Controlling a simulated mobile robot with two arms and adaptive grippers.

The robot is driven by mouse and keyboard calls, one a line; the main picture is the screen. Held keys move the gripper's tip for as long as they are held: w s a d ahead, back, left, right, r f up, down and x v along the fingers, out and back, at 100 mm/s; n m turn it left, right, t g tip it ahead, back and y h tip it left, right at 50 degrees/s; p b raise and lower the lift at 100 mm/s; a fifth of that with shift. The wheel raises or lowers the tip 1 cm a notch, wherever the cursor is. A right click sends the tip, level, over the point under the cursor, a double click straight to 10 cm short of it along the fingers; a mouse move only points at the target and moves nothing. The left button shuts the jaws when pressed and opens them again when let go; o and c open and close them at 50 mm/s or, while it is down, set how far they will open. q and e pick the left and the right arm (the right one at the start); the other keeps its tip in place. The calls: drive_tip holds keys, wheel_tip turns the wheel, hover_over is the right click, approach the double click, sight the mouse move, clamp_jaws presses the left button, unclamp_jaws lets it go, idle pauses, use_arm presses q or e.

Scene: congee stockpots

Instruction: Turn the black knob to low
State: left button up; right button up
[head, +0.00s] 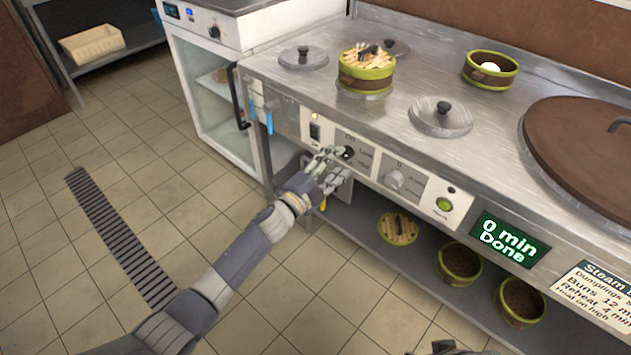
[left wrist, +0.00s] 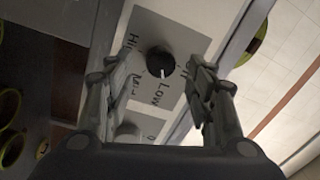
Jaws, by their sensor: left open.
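The black knob (head: 347,152) is on the steamer's front panel, partly behind my left gripper in the head view. In the left wrist view the black knob (left wrist: 160,61) shows clearly, its white mark pointing down toward the word Low (left wrist: 160,93). High and Mid are printed to the left of Low. My left gripper (head: 333,160) is at the panel. In the left wrist view its fingers (left wrist: 160,72) are open, one on each side of the knob, with visible gaps. A small dark part at the head view's bottom edge may be my right gripper (head: 446,347); its jaws cannot be made out.
A grey knob (head: 394,180) and a green button (head: 444,205) are farther right on the panel. A display (head: 510,241) reads "0 min Done". Bamboo steamers (head: 460,262) stand on the shelf below.

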use_arm(q)
drive_tip(key=v, duration=0.9)
drive_tip(key=shift+s+a, duration=0.2)
drive_tip(key=shift+s, duration=0.1)
